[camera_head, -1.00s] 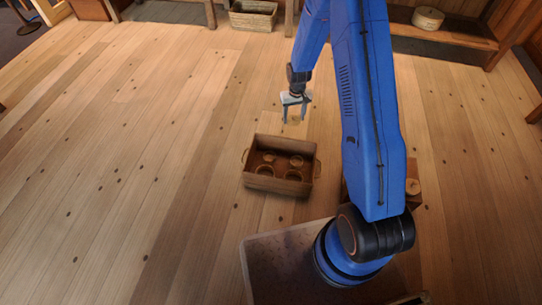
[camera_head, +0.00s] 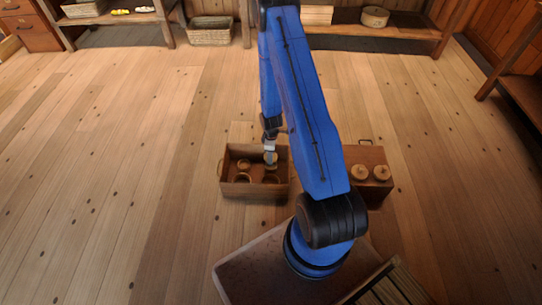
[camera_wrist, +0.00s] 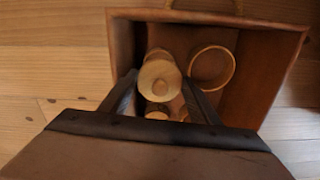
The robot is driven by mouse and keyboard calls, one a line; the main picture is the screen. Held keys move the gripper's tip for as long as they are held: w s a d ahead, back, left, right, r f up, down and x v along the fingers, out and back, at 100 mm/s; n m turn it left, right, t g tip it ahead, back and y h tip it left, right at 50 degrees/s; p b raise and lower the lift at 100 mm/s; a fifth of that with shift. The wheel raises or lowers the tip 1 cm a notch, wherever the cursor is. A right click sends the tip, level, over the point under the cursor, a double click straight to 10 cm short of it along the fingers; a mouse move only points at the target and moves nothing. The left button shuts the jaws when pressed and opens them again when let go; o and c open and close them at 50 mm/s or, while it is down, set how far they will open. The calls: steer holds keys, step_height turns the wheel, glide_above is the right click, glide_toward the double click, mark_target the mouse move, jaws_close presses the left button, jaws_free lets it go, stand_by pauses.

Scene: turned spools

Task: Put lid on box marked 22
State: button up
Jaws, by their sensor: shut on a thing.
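An open wooden crate (camera_head: 255,191) stands on the floor left of my arm, with several round wooden boxes in it. My gripper (camera_head: 270,148) is over the crate's back right part, pointing down. It is shut on a pale round wooden lid with a knob (camera_wrist: 158,72), which shows between the fingers in the wrist view. I cannot tell whether the lid touches a box below. An open round box (camera_wrist: 211,67) is beside the lid in the wrist view; other round parts there are partly hidden by the gripper. No number 22 is readable.
A brown wooden chest (camera_head: 366,155) stands right of my arm, with two pale round pieces (camera_head: 359,172) on top. A wicker basket (camera_head: 210,30) and a shelf with a round box (camera_head: 375,16) are at the back. The floor left of the crate is clear.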

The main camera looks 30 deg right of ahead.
steer(key=shift+d+f, duration=0.15)
steer(key=shift+f, duration=0.3)
steer(key=shift+f, duration=0.1)
steer(key=shift+f, duration=2.4)
steer(key=shift+f, duration=0.15)
steer(key=o, duration=1.4)
steer(key=shift+r, duration=0.85)
steer(key=shift+o, duration=0.4)
steer(key=shift+r, duration=3.4)
